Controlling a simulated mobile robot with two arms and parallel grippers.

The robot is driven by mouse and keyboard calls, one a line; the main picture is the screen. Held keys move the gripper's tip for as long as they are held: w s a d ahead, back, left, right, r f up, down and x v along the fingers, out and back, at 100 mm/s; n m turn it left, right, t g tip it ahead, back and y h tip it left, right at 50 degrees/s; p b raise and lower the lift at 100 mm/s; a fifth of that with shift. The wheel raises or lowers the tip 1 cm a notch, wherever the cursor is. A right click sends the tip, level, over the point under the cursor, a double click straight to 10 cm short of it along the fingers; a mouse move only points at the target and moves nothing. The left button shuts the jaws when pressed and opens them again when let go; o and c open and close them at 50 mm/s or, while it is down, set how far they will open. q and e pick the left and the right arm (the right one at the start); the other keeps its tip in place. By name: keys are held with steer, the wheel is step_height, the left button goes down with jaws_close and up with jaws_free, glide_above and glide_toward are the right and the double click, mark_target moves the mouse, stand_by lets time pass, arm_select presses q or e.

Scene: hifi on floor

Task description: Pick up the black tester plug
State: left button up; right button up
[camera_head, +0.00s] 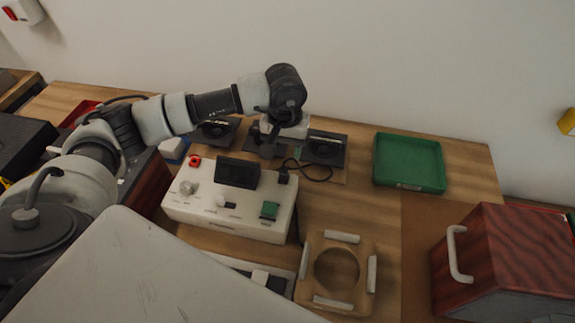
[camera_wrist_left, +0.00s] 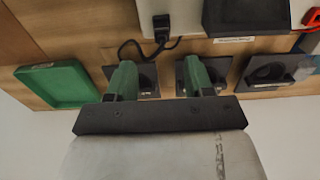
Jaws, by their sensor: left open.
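The black tester plug (camera_head: 283,176) is a small black block at the back right edge of the white tester box (camera_head: 225,226). A thin black cable loops from it to the right. It also shows in the left wrist view (camera_wrist_left: 161,27), at the edge of the white box near the top; I cannot tell how deep it sits. My left gripper (camera_head: 266,146) is behind the box, above the row of black holders, apart from the plug. In the left wrist view its two green fingers (camera_wrist_left: 160,72) are spread with nothing held between them. My right gripper is out of view.
Black holders with round recesses (camera_head: 325,147) stand along the back. A green tray (camera_head: 409,162) is at the back right. A wooden fixture with a round hole (camera_head: 311,264) stands in front. A red-brown case (camera_head: 505,258) with a pale handle is at the right.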

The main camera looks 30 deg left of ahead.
mark_target(284, 169)
arm_select(q)
steer(key=shift+s+f, duration=0.2)
steer(key=shift+f, duration=0.9)
steer(key=shift+w+f+p, duration=0.1)
steer(key=shift+f+p, duration=0.35)
steer(key=shift+f, duration=0.2)
steer(key=f, duration=0.1)
steer(key=f+p, duration=0.1)
steer(key=f, duration=0.1)
steer(key=shift+s+a+f+p, duration=0.1)
steer(key=shift+s+f+p, duration=0.1)
steer(key=shift+f+p, duration=0.1)
steer(key=shift+f, duration=0.5)
steer(key=shift+w, duration=0.1)
steer(key=c, duration=1)
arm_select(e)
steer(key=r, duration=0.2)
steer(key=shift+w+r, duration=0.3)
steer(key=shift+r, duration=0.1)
